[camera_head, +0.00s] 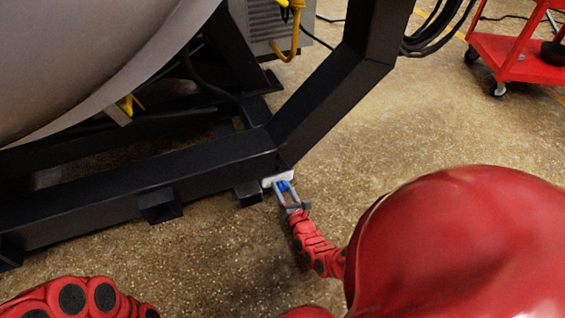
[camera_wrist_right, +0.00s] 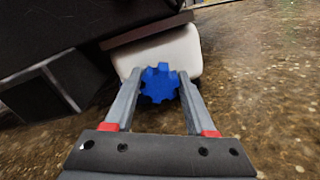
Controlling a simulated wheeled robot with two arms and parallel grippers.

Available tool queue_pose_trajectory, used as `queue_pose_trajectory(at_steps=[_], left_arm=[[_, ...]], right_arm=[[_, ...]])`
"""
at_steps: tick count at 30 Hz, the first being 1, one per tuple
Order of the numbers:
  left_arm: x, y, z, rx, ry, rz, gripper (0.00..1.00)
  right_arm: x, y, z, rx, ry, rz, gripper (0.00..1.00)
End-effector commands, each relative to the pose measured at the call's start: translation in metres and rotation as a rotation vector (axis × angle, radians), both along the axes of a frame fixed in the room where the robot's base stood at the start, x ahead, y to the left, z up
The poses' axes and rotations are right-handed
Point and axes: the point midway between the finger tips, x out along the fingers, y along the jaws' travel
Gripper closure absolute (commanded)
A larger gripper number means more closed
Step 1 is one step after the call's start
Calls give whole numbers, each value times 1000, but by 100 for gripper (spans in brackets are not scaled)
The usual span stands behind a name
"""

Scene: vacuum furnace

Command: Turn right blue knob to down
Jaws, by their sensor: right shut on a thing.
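The blue knob (camera_wrist_right: 160,83) is a small toothed wheel on a white rounded block (camera_wrist_right: 158,50), low at the corner of the black frame. In the head view the knob (camera_head: 284,186) sits at the tip of my right gripper (camera_head: 285,190). My right gripper (camera_wrist_right: 159,90) has one finger on each side of the knob and is shut on it. The knob has no pointer that I can make out, so its setting cannot be told. My left arm shows only as red links at the bottom left; its gripper is out of view.
The black frame (camera_head: 140,192) of the furnace runs along the left, with a slanted beam (camera_head: 325,100) rising behind the knob. The grey vessel (camera_head: 80,55) hangs above it. A red cart (camera_head: 510,58) stands at the far right. The speckled floor (camera_head: 420,140) between is clear.

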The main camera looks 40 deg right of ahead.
Motion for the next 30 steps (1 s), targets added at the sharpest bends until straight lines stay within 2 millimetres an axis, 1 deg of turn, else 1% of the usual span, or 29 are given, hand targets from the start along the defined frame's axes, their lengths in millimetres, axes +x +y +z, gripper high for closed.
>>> queue_pose_trajectory(at_steps=[30], left_arm=[[0,0,0,0,0,0,100]], right_arm=[[0,-1,-3,936,-222,0,100]])
